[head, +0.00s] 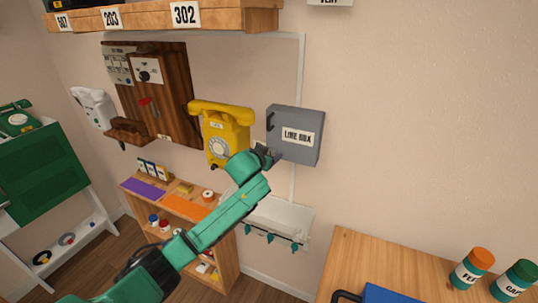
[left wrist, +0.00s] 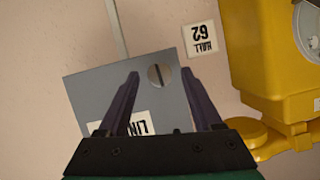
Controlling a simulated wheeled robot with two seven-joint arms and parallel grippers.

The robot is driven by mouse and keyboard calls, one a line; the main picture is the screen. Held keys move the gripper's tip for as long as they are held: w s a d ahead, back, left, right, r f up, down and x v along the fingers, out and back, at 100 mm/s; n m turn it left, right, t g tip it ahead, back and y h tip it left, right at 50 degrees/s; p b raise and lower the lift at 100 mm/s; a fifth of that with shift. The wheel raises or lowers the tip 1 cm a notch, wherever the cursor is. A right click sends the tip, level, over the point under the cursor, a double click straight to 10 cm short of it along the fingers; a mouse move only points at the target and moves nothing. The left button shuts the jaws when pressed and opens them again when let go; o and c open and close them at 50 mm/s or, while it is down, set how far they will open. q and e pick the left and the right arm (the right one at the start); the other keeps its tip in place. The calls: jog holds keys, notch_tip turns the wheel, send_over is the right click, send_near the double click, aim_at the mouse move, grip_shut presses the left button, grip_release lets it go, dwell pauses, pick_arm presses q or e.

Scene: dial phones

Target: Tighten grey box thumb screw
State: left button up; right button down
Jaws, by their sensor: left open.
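The grey box (head: 308,120) labelled "LINE BOX" is fixed on the wall to the right of the yellow phone. In the left wrist view the grey box (left wrist: 88,92) fills the middle, with part of its label hidden by a finger. A round slotted thumb screw (left wrist: 159,76) shows on the box near its edge, between the fingers. My left gripper (head: 268,153) is at the box's lower left in the head view. In the left wrist view my left gripper (left wrist: 158,78) is open, its two dark fingers on either side of the screw. Whether they touch it cannot be told.
The yellow dial phone (head: 226,130) hangs close to the left of the box. A white tray (head: 278,215) with hooks is below, and a wooden shelf (head: 160,20) is above. The wall to the right is clear.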

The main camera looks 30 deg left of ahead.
pick_arm(q)
jog(key=shift+s, duration=0.1)
jog(key=b+v, duration=0.3)
jog(key=v, duration=1.1)
jog(key=shift+s, duration=0.2)
